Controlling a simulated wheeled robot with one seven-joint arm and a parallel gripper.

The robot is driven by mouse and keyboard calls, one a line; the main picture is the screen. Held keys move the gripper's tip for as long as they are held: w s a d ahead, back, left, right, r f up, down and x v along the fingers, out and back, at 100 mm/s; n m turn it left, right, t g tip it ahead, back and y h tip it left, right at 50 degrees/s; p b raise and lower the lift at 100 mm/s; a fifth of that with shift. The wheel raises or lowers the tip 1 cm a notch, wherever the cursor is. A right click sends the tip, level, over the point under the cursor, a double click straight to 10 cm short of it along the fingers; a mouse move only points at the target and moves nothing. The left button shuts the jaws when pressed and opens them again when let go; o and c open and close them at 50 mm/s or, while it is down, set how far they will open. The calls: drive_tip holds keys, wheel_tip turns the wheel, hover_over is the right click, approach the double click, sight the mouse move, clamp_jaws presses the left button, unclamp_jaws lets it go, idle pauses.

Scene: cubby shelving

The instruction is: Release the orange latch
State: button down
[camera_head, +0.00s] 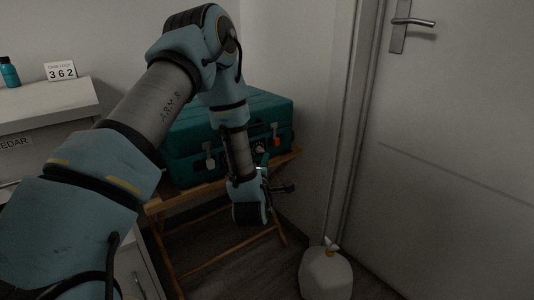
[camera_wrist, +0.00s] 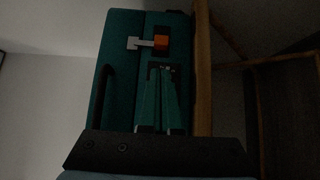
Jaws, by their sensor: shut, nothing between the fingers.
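A teal case (camera_head: 180,143) lies shut on a folding wooden stand. Its orange latch (camera_head: 276,143) is on the front face, toward the right end. In the wrist view the orange latch (camera_wrist: 161,41) shows as an orange block with a pale metal clasp (camera_wrist: 142,43) running left from it. My gripper (camera_head: 263,160) is in front of the case, a little left of and below the latch. In the wrist view my gripper (camera_wrist: 162,72) is shut and empty, its tips just below the latch and apart from it in the picture. A second, pale latch (camera_head: 210,161) is at the case's left.
The wooden stand (camera_head: 295,155) edges the case. A door with a lever handle (camera_head: 412,21) is at the right, and a white jug (camera_head: 326,276) stands on the floor.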

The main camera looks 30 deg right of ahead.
sight(277, 143)
drive_tip(key=x, duration=0.9)
drive_tip(key=shift+w+d, duration=0.1)
drive_tip(key=shift+d, duration=0.05)
drive_tip(key=d, duration=0.1)
drive_tip(key=d+b, duration=0.1)
drive_tip(key=shift+w+d+f+b, duration=0.1)
drive_tip(key=shift+w+d+b, duration=0.15)
drive_tip(key=shift+b, duration=0.05)
drive_tip(key=shift+d, duration=0.25)
